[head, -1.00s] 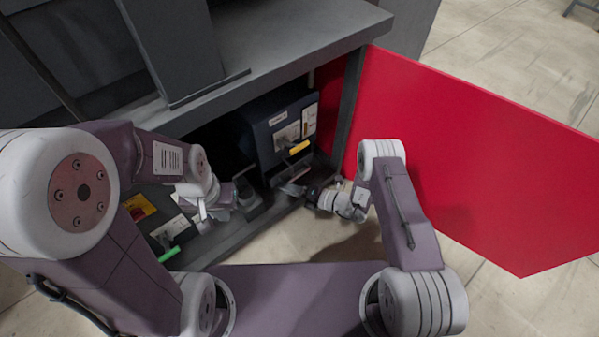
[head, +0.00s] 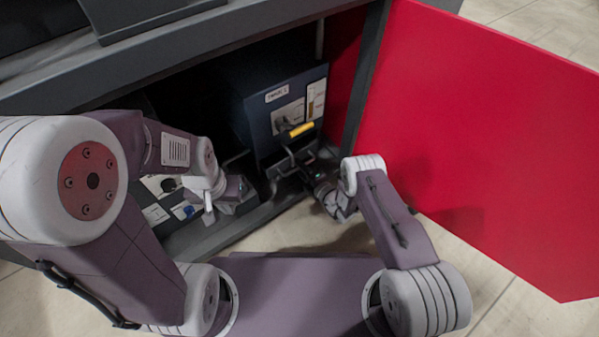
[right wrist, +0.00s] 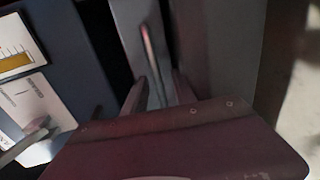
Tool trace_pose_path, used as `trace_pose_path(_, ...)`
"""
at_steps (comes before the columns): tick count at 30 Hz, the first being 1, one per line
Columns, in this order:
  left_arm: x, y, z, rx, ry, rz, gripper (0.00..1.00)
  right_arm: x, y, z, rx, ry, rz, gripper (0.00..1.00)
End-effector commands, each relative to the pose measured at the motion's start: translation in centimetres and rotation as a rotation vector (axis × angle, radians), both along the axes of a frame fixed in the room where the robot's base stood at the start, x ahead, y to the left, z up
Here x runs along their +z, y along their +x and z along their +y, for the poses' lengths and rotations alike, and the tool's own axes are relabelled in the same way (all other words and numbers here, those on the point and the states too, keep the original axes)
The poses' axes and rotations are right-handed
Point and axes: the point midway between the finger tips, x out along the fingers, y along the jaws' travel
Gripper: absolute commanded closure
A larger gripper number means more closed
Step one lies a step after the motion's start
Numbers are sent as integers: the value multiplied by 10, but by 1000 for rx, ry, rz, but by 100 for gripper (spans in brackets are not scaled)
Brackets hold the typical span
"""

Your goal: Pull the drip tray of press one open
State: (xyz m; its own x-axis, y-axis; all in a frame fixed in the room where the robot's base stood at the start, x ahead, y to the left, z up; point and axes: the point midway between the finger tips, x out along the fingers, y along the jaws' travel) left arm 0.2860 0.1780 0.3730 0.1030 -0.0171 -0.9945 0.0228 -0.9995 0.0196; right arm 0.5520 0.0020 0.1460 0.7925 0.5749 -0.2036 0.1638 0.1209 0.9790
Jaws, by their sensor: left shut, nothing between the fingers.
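A dark blue press (head: 262,120) stands inside the cabinet, with a small name label I cannot read surely. Low on its front is a dark bar handle (head: 288,160), apparently of a drip tray. My right gripper (head: 312,172) is low in front of it; in the right wrist view its fingers (right wrist: 160,90) stand apart, and a thin bar (right wrist: 150,48) shows beyond the gap. I cannot tell whether they touch it. My left gripper (head: 245,192) is shut and empty, before the cabinet's left part. A second machine's label panel (head: 160,186) is mostly hidden by my left arm.
The red cabinet door (head: 480,140) stands open on the right. The cabinet's grey top (head: 190,60) overhangs the presses, and its bottom edge (head: 235,228) runs below them. A yellow lever (head: 301,130) juts from the blue press. Pale floor (head: 310,230) lies in front.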

Motion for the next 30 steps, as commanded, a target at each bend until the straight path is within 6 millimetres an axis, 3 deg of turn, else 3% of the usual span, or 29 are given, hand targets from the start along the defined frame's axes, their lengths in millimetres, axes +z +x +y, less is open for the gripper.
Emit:
trace_pose_path(8,-3,0,0,0,0,0,100,0,4,3,0,-1,1,68)
trace_pose_path(9,-2,0,0,0,0,0,100,0,4,3,0,-1,1,70)
trace_pose_path(12,-2,0,0,0,0,0,100,0,4,3,0,-1,1,98)
trace_pose_path(13,-3,0,0,0,0,0,100,0,4,3,0,-1,1,100)
trace_pose_path(30,-3,0,0,0,0,0,100,0,3,3,1,0,1,100)
